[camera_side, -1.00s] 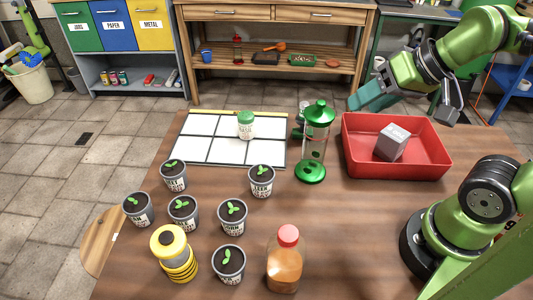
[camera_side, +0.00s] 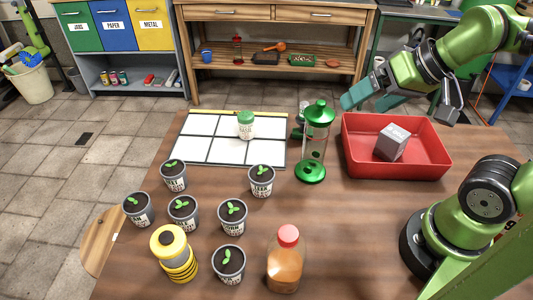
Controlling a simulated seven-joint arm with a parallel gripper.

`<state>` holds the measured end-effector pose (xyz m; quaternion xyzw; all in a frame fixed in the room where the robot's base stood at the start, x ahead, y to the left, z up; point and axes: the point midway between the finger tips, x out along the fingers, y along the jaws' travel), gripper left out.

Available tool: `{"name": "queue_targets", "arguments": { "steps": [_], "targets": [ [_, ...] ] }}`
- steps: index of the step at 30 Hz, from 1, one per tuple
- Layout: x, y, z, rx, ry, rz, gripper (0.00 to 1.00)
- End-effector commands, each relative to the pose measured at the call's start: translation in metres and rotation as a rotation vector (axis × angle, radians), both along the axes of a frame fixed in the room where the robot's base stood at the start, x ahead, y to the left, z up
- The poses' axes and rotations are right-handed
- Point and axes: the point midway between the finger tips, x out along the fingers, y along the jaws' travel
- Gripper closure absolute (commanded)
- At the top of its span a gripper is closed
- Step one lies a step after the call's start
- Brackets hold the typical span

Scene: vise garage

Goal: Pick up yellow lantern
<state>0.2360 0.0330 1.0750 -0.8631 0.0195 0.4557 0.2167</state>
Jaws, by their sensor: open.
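The yellow lantern (camera_side: 175,254) stands upright at the front left of the wooden table, with a dark knob on its yellow top, a grey middle and a ribbed yellow base. Seedling pots stand close behind it and to its right. My gripper (camera_side: 352,101) is at the upper right, raised near the back edge of the red tray (camera_side: 434,163), with teal fingers. It is open and empty, far from the lantern.
Several seedling pots (camera_side: 232,215) surround the lantern's far side. An orange bottle with a red cap (camera_side: 286,262) stands to the right. A green lantern (camera_side: 313,148), a white jar (camera_side: 246,128) on a white grid board (camera_side: 200,153), and a grey block (camera_side: 392,141) in the tray stand farther back.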

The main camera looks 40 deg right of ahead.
Motion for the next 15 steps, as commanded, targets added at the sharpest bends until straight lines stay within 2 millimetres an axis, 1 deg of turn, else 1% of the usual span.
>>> {"name": "queue_targets", "arguments": {
  "steps": [2, 5, 8, 11, 12, 14, 15],
  "targets": [
    [0.0, 0.002, 0.0, 0.0, 0.0, 0.009, 0.06],
    [0.001, 0.015, -0.012, -0.002, 0.052, 0.062, 0.06],
    [0.016, 0.037, -0.013, -0.016, 0.102, 0.152, 0.06],
    [0.039, 0.071, -0.008, -0.044, 0.163, 0.262, 0.06],
    [0.049, 0.087, -0.005, -0.056, 0.19, 0.301, 0.06],
    [0.062, 0.112, -0.003, -0.076, 0.231, 0.358, 0.06],
    [0.07, 0.129, -0.002, -0.09, 0.258, 0.391, 0.06]
  ]
}}
